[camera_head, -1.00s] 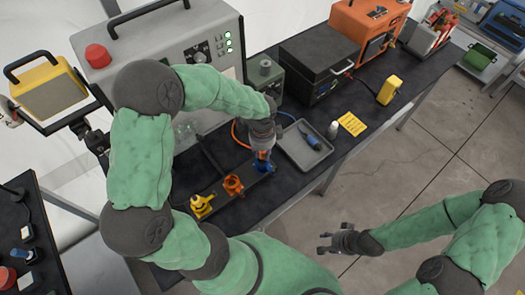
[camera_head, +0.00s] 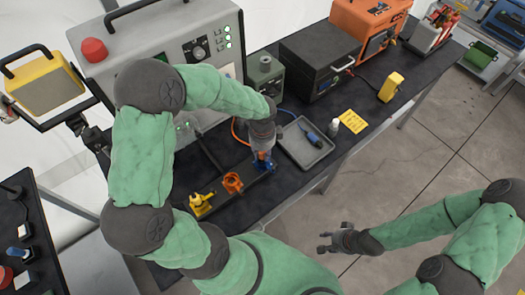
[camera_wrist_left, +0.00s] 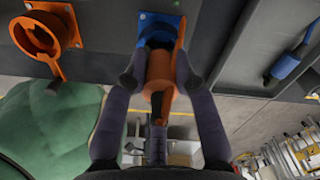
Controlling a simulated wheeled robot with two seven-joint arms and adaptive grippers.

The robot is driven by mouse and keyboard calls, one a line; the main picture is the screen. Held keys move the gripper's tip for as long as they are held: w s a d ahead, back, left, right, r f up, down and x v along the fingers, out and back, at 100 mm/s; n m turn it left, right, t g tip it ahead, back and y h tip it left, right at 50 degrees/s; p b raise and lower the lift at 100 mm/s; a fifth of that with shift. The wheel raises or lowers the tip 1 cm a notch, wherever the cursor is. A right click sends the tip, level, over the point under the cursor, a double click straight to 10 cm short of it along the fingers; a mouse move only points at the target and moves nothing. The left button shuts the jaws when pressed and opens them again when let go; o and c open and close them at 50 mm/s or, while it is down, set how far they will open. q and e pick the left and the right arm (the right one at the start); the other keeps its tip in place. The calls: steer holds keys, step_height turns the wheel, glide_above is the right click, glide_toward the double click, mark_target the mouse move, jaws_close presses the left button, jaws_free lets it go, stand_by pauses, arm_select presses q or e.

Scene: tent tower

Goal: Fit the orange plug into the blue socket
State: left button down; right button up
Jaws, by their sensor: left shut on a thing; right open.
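My left gripper (camera_head: 263,151) points down over the blue socket (camera_head: 264,166) on the dark strip on the bench. In the left wrist view its two fingers (camera_wrist_left: 158,78) are shut on the orange plug (camera_wrist_left: 160,72), one on each side. The plug's far end is at the mouth of the blue socket (camera_wrist_left: 150,24), lined up with it or partly inside; the depth is hidden. An orange strap-like piece lies beside the plug at the socket's right. My right gripper (camera_head: 326,240) is open and empty, over the floor in front of the bench.
An orange socket (camera_head: 232,183) and a yellow socket (camera_head: 200,204) stand on the same strip. A grey tray (camera_head: 294,150) to the right holds a blue plug (camera_head: 311,137). A grey cabinet (camera_head: 150,60) and a black box (camera_head: 318,62) stand behind.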

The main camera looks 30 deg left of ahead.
arm_select(q)
steer(key=shift+f, duration=0.35)
steer(key=c, duration=0.9)
jaws_free()
step_height(320, 180, up, 12)
